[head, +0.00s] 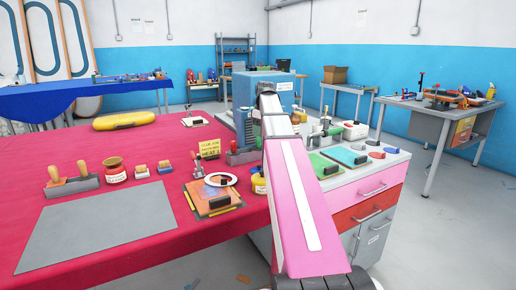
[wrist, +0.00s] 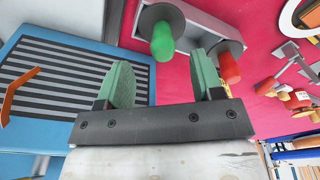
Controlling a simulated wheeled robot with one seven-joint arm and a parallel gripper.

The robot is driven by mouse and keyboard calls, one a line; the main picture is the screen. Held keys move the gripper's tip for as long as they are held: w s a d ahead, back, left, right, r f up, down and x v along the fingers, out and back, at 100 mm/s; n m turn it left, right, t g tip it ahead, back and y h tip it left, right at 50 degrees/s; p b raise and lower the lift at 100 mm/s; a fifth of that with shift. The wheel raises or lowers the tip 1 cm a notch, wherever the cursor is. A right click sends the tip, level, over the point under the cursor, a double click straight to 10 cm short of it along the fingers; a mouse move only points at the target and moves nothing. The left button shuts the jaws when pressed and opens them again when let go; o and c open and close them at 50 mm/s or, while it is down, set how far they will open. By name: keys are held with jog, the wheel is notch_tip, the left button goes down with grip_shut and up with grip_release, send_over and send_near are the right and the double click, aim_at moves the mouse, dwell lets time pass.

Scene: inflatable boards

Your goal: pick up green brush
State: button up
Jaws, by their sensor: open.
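The green brush shows in the wrist view as a rounded green handle (wrist: 162,42) rising from a dark round base. A red handle (wrist: 229,68) on a similar base stands to its right, both over a grey holder with a pale edge. My gripper (wrist: 161,66) is open and empty, its two green pads apart. The green handle appears between and beyond the pads, and I see no contact. In the head view the red handle (head: 234,146) shows on the holder (head: 242,157) beside my pink arm. I cannot make out the green handle or my gripper's fingers there.
A blue box (head: 263,88) with a slatted grille (wrist: 75,85) stands close to my gripper. The red-covered table (head: 150,240) holds a grey mat (head: 98,225), jars and brushes. A drawer cabinet (head: 365,195) stands to the right.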

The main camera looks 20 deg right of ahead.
aim_at(258, 147)
jog(key=shift+w+a+f, duration=0.1)
jog(key=shift+a+f, duration=0.05)
jog(key=shift+f, duration=0.9)
jog(key=shift+w+a+f, duration=0.1)
jog(key=shift+a+f, duration=0.05)
jog(key=shift+f, duration=0.9)
jog(key=shift+w+a+f, duration=0.1)
jog(key=shift+a+f, duration=0.05)
jog(key=shift+f, duration=0.9)
jog(key=c, duration=1.1)
notch_tip(258, 147, up, 10)
jog(key=shift+r, duration=0.1)
jog(key=shift+o, duration=0.8)
